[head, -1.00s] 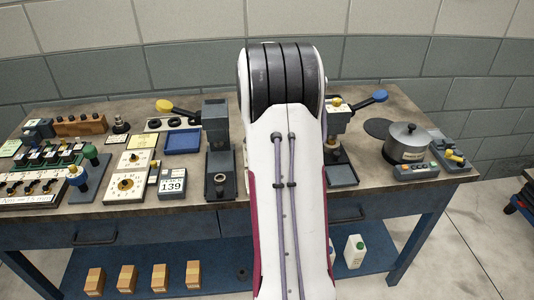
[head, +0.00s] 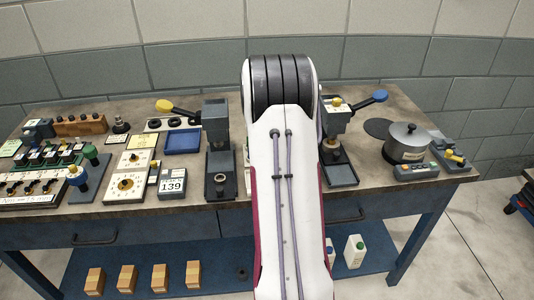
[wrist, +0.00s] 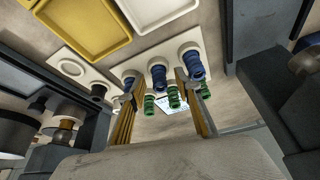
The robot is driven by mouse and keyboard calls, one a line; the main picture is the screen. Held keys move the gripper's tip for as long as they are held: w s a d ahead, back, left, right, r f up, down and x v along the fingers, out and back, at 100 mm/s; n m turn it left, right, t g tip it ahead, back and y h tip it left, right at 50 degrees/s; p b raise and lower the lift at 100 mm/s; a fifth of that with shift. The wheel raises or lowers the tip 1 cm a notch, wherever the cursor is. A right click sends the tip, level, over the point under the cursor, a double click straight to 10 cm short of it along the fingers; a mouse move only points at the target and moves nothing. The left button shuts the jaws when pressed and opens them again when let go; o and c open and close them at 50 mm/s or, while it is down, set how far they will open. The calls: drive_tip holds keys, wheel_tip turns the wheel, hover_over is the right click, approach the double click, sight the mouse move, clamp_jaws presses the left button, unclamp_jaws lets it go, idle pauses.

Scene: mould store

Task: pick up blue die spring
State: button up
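In the wrist view, several blue die springs stand in a row on a white holder (wrist: 118,71). The middle blue spring (wrist: 159,75) appears between my fingertips, another blue spring (wrist: 194,64) is by the right finger, and one more is partly behind the left finger. Green springs (wrist: 173,97) stand in a row below the blue ones. My gripper (wrist: 159,88) is open, its two yellowish fingers apart with nothing clearly held. I cannot tell whether the fingertips reach down around the middle spring. In the head view my arm hides the gripper and the springs.
A yellow tray (wrist: 88,28) and a white tray (wrist: 155,8) lie beyond the springs. Dark equipment stands close on both sides in the wrist view. In the head view, a press with a blue-knobbed lever (head: 336,112) and a metal pot (head: 406,143) are right of my arm.

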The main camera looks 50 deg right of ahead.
clamp_jaws()
drive_tip(key=shift+r, duration=0.1)
idle(0.3)
drive_tip(key=shift+r, duration=4.9)
drive_tip(key=shift+r, duration=0.2)
drive_tip(key=shift+r, duration=1.3)
